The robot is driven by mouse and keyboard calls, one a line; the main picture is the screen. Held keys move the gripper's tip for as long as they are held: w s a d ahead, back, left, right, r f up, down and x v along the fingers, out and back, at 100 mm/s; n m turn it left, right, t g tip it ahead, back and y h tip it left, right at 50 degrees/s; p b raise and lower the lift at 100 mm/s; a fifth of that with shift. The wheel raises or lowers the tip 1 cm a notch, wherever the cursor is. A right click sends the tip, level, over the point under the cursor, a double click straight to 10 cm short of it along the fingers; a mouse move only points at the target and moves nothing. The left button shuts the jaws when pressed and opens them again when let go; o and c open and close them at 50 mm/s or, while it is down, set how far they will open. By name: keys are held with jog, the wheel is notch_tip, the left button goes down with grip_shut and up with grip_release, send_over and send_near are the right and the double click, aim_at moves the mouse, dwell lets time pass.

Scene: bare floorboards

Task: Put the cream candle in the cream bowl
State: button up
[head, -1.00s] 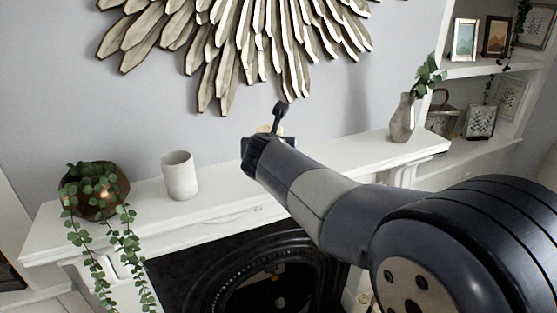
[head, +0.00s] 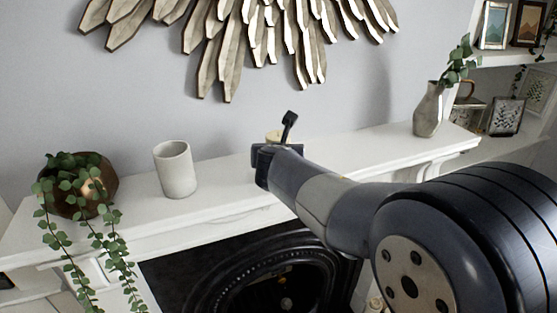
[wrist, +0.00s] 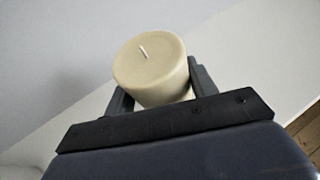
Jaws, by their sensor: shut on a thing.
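The cream candle (wrist: 150,68), a short cylinder with a pale wick, sits between the two fingers of my gripper (wrist: 160,92) in the wrist view. My gripper is shut on it, with a dark finger on each side. In the head view my gripper (head: 276,150) is over the middle of the white mantel, and only a small part of the candle (head: 274,135) shows behind it. I cannot tell whether the candle touches the mantel. I see no clear cream bowl; an off-white cylindrical vessel (head: 176,171) stands upright on the mantel to the left of my gripper.
The white mantel shelf (head: 225,190) has free room between the vessel and my gripper. A brown pot with trailing leaves (head: 100,185) stands at its left end, a grey vase (head: 428,112) at its right. A sunburst ornament (head: 235,50) hangs above; a dark fireplace (head: 240,275) is below.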

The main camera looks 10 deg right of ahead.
jog(key=shift+f, duration=0.4)
jog(key=shift+f, duration=0.15)
jog(key=o, duration=1.1)
jog(key=shift+c, duration=0.2)
